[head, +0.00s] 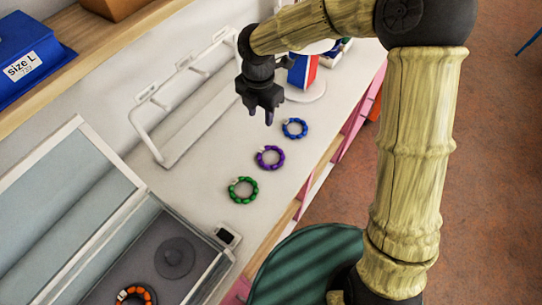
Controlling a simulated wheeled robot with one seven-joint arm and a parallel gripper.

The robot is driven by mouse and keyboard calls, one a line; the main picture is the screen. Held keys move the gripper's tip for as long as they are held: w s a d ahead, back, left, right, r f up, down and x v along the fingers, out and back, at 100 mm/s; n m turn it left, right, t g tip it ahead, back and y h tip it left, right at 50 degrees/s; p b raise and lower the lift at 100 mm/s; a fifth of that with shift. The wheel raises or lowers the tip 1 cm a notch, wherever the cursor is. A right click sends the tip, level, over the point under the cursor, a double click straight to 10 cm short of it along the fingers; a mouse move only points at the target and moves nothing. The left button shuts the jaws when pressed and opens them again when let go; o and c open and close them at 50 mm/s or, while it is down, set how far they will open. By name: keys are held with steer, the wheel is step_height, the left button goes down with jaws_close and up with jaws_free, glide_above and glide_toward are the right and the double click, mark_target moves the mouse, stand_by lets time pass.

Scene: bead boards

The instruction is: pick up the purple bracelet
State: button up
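The purple bracelet (280,164) lies flat on the white tabletop (215,150), between a green bracelet (233,197) nearer me and a blue bracelet (303,134) farther off. My gripper (260,116) points down above the table, up and slightly left of the purple bracelet and apart from it. Its fingers look a little spread, with nothing seen between them.
An open glass-lidded case (218,268) holding an orange bracelet (121,296) is at the lower left. A blue bin (30,55) sits on a wooden shelf (110,45). A green round stool (310,262) is by the table edge.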

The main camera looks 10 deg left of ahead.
steer(key=p, duration=0.1)
glide_above(262, 150)
step_height(262, 150, down, 12)
steer(key=shift+w+r, duration=0.15)
steer(key=shift+r, duration=0.1)
steer(key=shift+w+d, duration=0.1)
steer(key=shift+d, duration=0.1)
steer(key=shift+a, duration=0.1)
steer(key=shift+s+a+f+p, duration=0.15)
steer(key=shift+s+f+p, duration=0.1)
steer(key=shift+f+p, duration=0.1)
step_height(262, 150, down, 4)
steer(key=shift+f+p, duration=0.25)
steer(key=shift+p, duration=0.3)
steer(key=shift+w, duration=0.1)
steer(key=shift+c, duration=0.2)
jaws_close()
